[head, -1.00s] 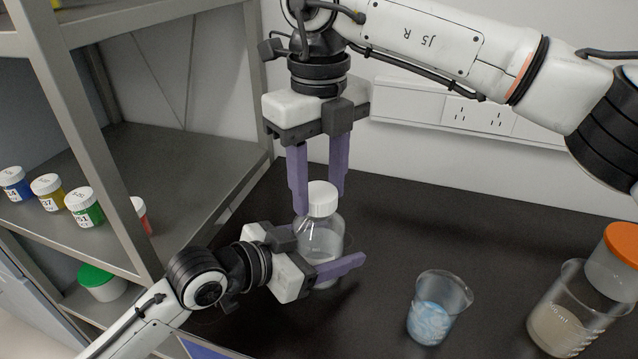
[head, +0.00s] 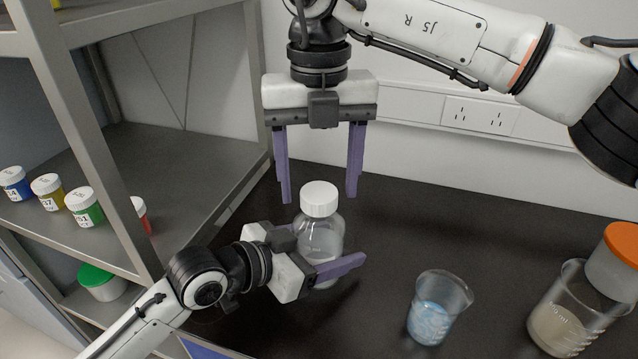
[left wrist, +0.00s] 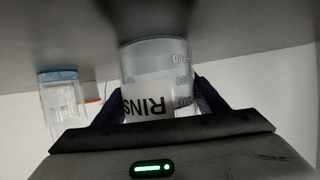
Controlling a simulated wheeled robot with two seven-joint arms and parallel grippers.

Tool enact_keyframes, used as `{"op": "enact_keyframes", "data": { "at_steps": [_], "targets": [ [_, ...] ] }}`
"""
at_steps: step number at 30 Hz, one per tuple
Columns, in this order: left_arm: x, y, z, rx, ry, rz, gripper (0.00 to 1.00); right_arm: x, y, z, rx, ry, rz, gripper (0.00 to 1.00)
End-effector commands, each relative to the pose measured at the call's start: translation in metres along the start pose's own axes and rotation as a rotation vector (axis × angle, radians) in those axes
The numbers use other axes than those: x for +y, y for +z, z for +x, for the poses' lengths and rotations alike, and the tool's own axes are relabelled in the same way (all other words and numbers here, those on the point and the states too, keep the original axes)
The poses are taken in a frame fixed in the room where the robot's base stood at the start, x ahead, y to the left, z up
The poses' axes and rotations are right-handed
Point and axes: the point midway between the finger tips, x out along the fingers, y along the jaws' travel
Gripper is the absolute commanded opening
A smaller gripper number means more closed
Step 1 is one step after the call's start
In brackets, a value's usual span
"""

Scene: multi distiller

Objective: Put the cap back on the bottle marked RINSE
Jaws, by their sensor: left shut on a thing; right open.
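The clear RINSE bottle (head: 322,240) stands upright on the dark bench with its white cap (head: 319,198) sitting on its neck. In the left wrist view the bottle (left wrist: 157,75) shows its label, partly covered by my gripper. My left gripper (head: 330,258) is shut around the bottle's body; it also shows in the left wrist view (left wrist: 160,108). My right gripper (head: 319,180) is open, its purple fingers wide apart above and on either side of the cap, touching nothing that I can see. Whether the cap is fully tight cannot be told.
A beaker with bluish contents (head: 435,308) stands right of the bottle. A larger beaker (head: 568,318) and an orange-lidded container (head: 612,262) are at the far right. A grey shelf (head: 190,165) with several small jars stands at left. The bench behind the bottle is clear.

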Motion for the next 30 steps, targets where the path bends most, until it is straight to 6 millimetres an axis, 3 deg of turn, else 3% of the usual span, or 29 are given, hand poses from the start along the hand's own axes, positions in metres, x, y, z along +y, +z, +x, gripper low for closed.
{"op": "enact_keyframes", "data": {
  "at_steps": [9, 15, 28, 29, 30],
  "targets": [
    [0.0, 0.0, 0.0, -0.001, 0.0, 0.0, 0.03, 0.001, 0.0, -0.068, -0.003, 0.002, 0.001, 0.63],
    [0.0, 0.0, 0.0, -0.001, 0.0, 0.0, 0.03, 0.001, 0.0, -0.098, -0.002, 0.001, 0.001, 0.63],
    [0.0, 0.0, 0.0, -0.001, 0.0, 0.001, 0.03, 0.0, 0.0, -0.108, 0.0, 0.001, 0.0, 0.63],
    [0.0, 0.0, 0.0, -0.001, 0.0, 0.001, 0.69, 0.0, 0.0, -0.108, 0.0, 0.001, 0.0, 0.63],
    [0.0, 0.0, 0.0, -0.001, 0.0, 0.001, 0.76, 0.0, 0.0, -0.108, 0.0, 0.001, 0.0, 0.63]
  ]
}}
